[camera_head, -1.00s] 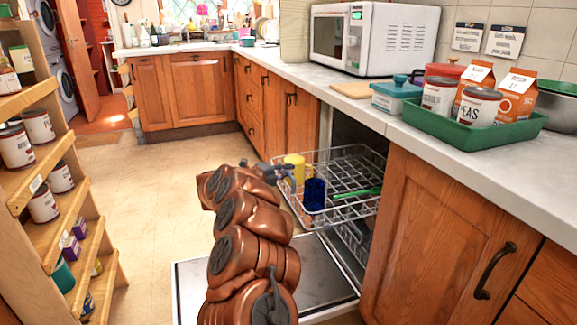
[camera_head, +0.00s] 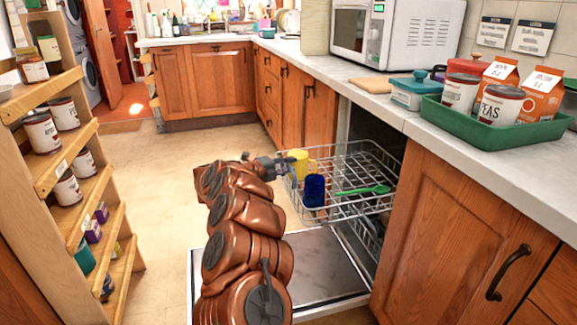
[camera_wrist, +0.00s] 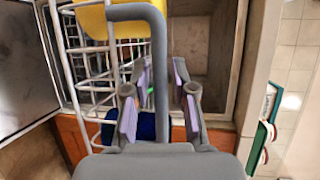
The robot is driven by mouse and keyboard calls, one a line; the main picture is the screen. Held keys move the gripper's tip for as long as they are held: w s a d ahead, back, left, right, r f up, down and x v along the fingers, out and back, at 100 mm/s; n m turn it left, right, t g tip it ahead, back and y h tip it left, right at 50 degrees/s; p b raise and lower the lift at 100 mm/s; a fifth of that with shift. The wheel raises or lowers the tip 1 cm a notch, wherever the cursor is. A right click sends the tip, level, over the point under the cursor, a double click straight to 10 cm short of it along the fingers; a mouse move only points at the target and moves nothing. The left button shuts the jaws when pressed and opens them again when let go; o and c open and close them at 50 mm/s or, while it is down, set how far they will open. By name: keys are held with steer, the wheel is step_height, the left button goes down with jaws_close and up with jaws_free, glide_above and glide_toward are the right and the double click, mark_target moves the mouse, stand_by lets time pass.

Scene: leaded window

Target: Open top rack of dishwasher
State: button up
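The dishwasher's top rack (camera_head: 350,212), a white wire basket, is pulled out over the lowered door (camera_head: 325,265). It holds a yellow mug (camera_head: 299,160), a blue cup (camera_head: 314,190) and a green utensil (camera_head: 362,191). My gripper (camera_head: 283,168) is at the rack's left outer edge, beside the yellow mug. In the wrist view, its purple-padded fingers (camera_wrist: 158,95) stand apart on either side of a grey bar, with a gap to the right of the bar. I cannot tell whether they touch it. The yellow mug (camera_wrist: 95,20) and blue cup (camera_wrist: 145,125) partly show there.
A counter (camera_head: 400,112) runs above the dishwasher, with a green tray (camera_head: 490,132) of cans and cartons and a microwave (camera_head: 395,30). A wooden shelf (camera_head: 115,225) of cans stands at left. Open floor (camera_head: 165,180) lies between.

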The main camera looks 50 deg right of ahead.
steer(key=shift+o, duration=0.8)
steer(key=w+a+r, duration=0.1)
steer(key=a+r, duration=0.1)
steer(key=a, duration=0.9)
steer(key=shift+a, duration=0.4)
steer(key=shift+w+r, duration=0.1)
steer(key=shift+w, duration=0.05)
